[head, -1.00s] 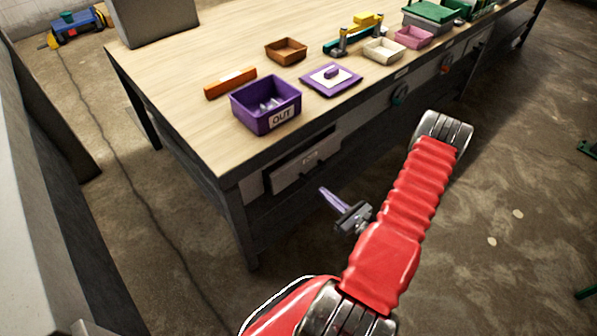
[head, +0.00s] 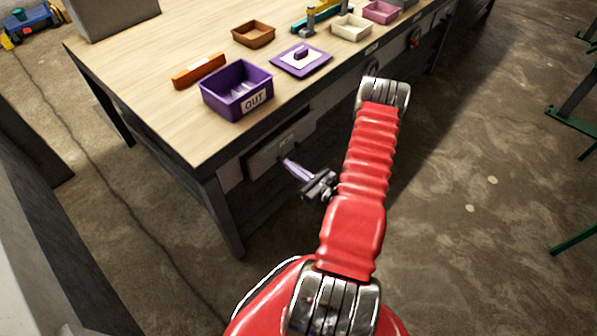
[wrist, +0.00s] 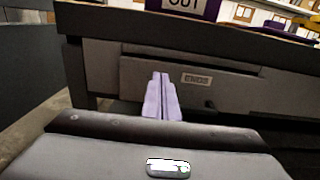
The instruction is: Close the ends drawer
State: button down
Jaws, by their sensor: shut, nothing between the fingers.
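The ends drawer (head: 268,152) is a grey front with a small label, under the near end of the workbench. In the head view its front stands slightly out from the bench, so it looks a little open. My gripper (head: 286,162) has pale purple fingers, shut and empty, pointing at the drawer front. In the wrist view the fingers (wrist: 161,80) overlap the front left of the label. I cannot tell if they touch it.
The wooden workbench (head: 150,105) carries a purple OUT bin (head: 236,90), a purple lid (head: 301,60), an orange block (head: 199,71) and a brown tray (head: 254,34) above the drawer. Green metal legs (head: 573,130) stand at the far right. Floor right of my arm is clear.

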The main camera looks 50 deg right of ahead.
aim_at(269, 150)
jog(key=w, duration=0.7)
jog(key=shift+w+a, duration=0.15)
jog(key=shift+w, duration=0.25)
